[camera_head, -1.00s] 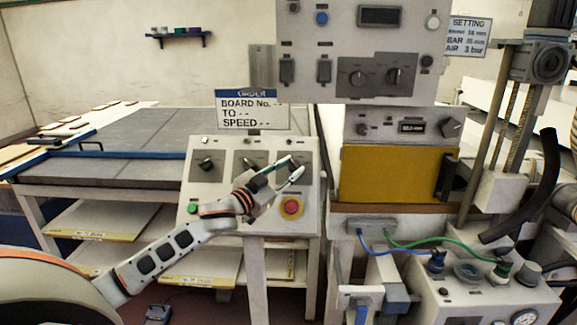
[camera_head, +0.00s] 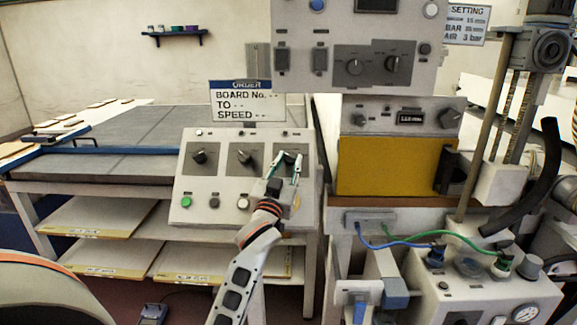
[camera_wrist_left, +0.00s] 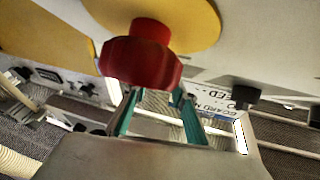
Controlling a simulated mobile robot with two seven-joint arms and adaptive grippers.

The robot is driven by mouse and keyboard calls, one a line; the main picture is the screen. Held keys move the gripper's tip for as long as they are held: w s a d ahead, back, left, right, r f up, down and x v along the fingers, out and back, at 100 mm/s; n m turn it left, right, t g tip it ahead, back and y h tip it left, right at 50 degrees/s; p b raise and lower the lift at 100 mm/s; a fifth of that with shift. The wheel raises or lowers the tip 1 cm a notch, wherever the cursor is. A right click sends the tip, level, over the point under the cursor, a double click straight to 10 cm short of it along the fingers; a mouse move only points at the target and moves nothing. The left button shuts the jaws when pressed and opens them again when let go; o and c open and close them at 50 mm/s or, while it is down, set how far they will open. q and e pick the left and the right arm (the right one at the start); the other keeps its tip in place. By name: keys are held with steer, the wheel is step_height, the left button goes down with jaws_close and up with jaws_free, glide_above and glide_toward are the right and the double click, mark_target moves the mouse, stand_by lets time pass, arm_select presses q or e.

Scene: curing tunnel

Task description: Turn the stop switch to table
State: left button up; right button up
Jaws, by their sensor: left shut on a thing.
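The sloped control panel (camera_head: 190,215) carries a row of dark rotary switches, a left one (camera_head: 200,157) and a middle one (camera_head: 245,157). My left gripper (camera_head: 287,160) is at the row's right-hand position, with its green-padded fingers pointing up. It is shut on the right-hand switch, whose knob is mostly hidden by the fingers. Labels are too small to read. In the left wrist view, the gripper (camera_wrist_left: 160,120) lies just beyond the red mushroom button (camera_wrist_left: 143,55) on its yellow plate (camera_wrist_left: 195,22). My right gripper is not in view.
Green (camera_head: 187,202), grey (camera_head: 214,203) and white (camera_head: 243,203) buttons line the panel's lower part. An order sign (camera_head: 247,100) stands behind it. A yellow-fronted machine (camera_head: 388,167) is close on the right; a grey-topped table (camera_head: 100,160) is on the left.

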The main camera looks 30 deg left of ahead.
arm_select(q)
steer(key=shift+r+n+y, duration=0.15)
steer(key=shift+n+y, duration=0.25)
steer(key=o, duration=1.1)
steer(key=shift+c, duration=0.2)
steer(key=shift+s+f, duration=0.15)
steer(key=shift+f, duration=0.05)
steer(key=v, duration=1.1)
steer(key=shift+s+d, duration=0.15)
steer(key=shift+s, duration=0.15)
